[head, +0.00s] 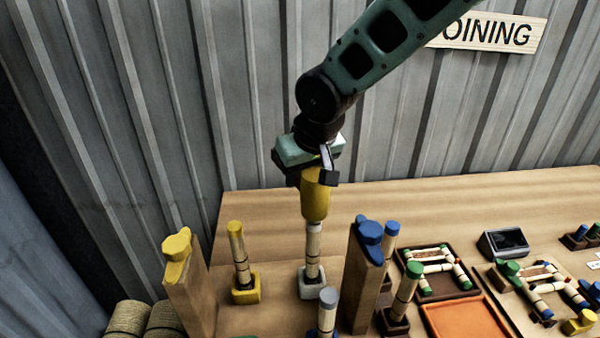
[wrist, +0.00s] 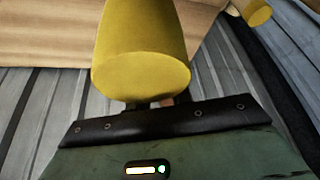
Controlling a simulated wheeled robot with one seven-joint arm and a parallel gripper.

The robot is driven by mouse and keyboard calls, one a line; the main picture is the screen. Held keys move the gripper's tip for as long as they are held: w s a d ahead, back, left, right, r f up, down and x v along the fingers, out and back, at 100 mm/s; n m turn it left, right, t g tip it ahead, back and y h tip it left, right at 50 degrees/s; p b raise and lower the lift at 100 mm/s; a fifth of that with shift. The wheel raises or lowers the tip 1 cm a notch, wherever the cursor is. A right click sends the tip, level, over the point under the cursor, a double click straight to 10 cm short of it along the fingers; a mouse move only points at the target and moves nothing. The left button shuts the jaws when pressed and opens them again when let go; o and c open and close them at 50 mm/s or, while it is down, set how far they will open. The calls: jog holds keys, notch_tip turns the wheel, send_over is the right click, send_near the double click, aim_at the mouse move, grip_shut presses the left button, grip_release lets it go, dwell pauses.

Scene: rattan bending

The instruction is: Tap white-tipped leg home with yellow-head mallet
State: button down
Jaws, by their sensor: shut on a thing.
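My gripper (head: 314,174) is shut on the yellow-head mallet, just above its yellow head (head: 315,200). The head hangs upright over the white-tipped leg (head: 314,245), which stands upright in a white socket block (head: 312,284). The head's lower end meets or nearly meets the leg's top; I cannot tell whether they touch. In the wrist view the yellow head (wrist: 142,50) fills the upper middle and hides the fingertips and the leg.
To the left stand a yellow-tipped leg (head: 239,255) in a yellow block and a wooden post (head: 188,295) with a yellow top. Close right is a post (head: 362,280) with a blue knob. A grey-tipped leg (head: 327,310) stands in front. An orange tray (head: 462,318) lies further right.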

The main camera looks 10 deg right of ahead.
notch_tip(320, 180, down, 3)
jog(key=shift+f+b, duration=0.1)
jog(key=shift+b, duration=0.85)
jog(key=shift+r+p, duration=1.65)
jog(key=shift+r, duration=0.6)
jog(key=shift+f, duration=0.1)
jog(key=shift+f+b, duration=0.35)
jog(key=shift+b, duration=0.1)
